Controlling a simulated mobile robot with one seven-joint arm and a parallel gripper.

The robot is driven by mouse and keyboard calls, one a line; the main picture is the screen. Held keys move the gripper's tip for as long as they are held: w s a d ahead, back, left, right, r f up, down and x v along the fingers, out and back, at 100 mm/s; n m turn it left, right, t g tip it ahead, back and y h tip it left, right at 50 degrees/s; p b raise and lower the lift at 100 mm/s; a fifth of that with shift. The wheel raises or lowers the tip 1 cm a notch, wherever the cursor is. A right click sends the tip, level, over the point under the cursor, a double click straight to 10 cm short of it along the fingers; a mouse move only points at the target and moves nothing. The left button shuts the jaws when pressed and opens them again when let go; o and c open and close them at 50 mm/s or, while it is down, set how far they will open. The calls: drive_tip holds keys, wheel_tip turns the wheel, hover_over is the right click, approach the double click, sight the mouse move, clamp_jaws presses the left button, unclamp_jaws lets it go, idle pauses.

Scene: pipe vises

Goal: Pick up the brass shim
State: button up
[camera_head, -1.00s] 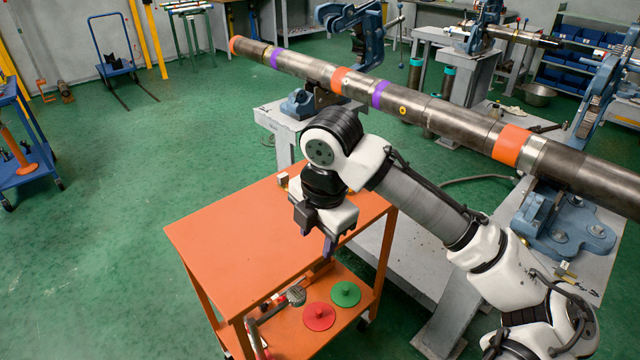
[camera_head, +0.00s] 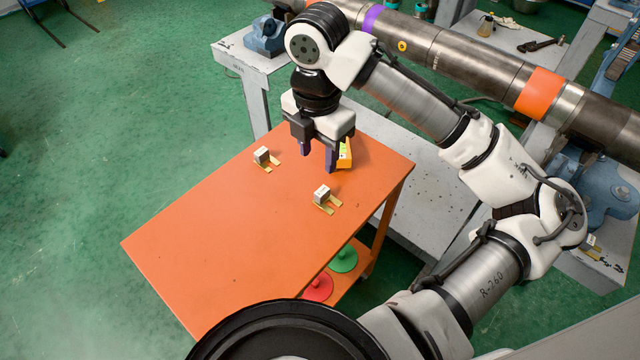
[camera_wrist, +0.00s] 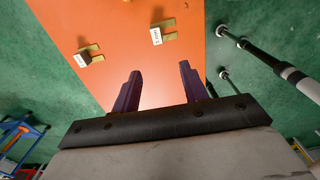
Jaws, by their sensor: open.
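One shim (camera_head: 275,161) is at the far left, the other (camera_head: 327,208) nearer the right edge. Both show in the wrist view, one at left (camera_wrist: 97,56) and one at centre top (camera_wrist: 170,35). I cannot tell which one the task means. My gripper (camera_head: 317,160) points down above the cart top with its two purple fingers apart and nothing between them. In the wrist view, my gripper (camera_wrist: 159,72) is short of both shims.
A yellow-orange box (camera_head: 344,155) stands behind my right finger. The near part of the cart top (camera_head: 215,240) is bare. A large steel pipe (camera_head: 470,66) runs behind my arm.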

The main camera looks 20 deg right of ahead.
hover_over(319, 193)
drive_tip(key=s, duration=0.1)
wheel_tip(319, 193, down, 7)
drive_tip(key=shift+a, duration=0.15)
drive_tip(key=shift+w+f+p, duration=0.2)
drive_tip(key=shift+f+p, duration=0.1)
drive_tip(key=shift+f, duration=1.1)
drive_tip(key=shift+w+f+p, duration=0.2)
drive_tip(key=shift+f+p, duration=0.05)
drive_tip(key=shift+f, duration=1.1)
clamp_jaws()
